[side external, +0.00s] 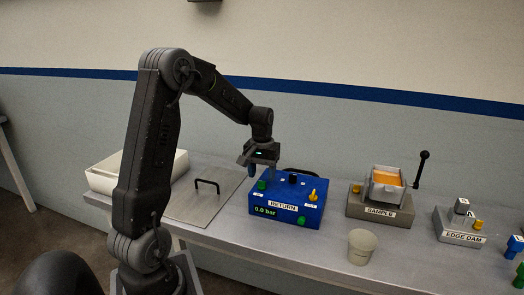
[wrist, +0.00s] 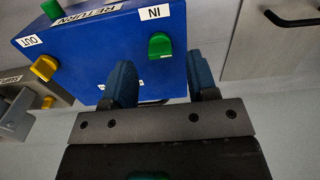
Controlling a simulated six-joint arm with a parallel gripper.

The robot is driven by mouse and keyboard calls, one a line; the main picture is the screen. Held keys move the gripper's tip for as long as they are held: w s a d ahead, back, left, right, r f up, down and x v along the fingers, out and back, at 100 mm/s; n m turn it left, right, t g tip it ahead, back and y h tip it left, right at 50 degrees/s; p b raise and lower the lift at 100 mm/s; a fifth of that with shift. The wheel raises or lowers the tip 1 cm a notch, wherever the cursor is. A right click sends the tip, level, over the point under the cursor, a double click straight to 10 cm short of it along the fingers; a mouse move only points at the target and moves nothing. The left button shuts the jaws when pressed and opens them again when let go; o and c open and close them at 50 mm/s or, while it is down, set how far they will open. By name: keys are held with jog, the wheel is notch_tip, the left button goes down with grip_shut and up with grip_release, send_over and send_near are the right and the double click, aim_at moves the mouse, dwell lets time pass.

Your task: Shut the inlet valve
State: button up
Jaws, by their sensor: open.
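The blue box (side external: 290,216) labelled RETURN stands on the bench below my gripper. A green valve handle (wrist: 160,45) sits on its top beside the IN label; it also shows in the side view (side external: 261,184). A yellow valve handle (wrist: 44,68) sits by the OUT label; it also shows in the side view (side external: 313,195). A display on the box front reads 0.0 bar. My gripper (side external: 262,171) points down over the box's left part. In the wrist view my gripper (wrist: 162,67) is open and empty, with the green handle showing beyond the gap between its blue fingers.
A metal plate with a black handle (side external: 207,183) lies left of the box, with a white tub (side external: 104,176) beyond. The SAMPLE block (side external: 379,212), a cup (side external: 362,247) and the EDGE DAM block (side external: 462,238) stand to the right. The bench front is clear before the box.

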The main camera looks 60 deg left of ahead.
notch_tip(320, 180, up, 10)
jog(key=shift+r, duration=0.25)
jog(key=shift+d, duration=0.1)
jog(key=s+d+m+t, duration=0.2)
jog(key=s+d, duration=0.3)
jog(key=d, duration=0.3)
jog(key=s+d+r+m+t, duration=0.1)
jog(key=s+d+m, duration=0.3)
jog(key=d, duration=0.5)
jog(key=s+d+m+t, duration=0.2)
jog(key=s+d, duration=0.3)
jog(key=d, duration=0.4)
jog(key=shift+s+d+r+m+t, duration=0.15)
jog(key=shift+s+r+m+t, duration=0.15)
jog(key=shift+m, duration=0.3)
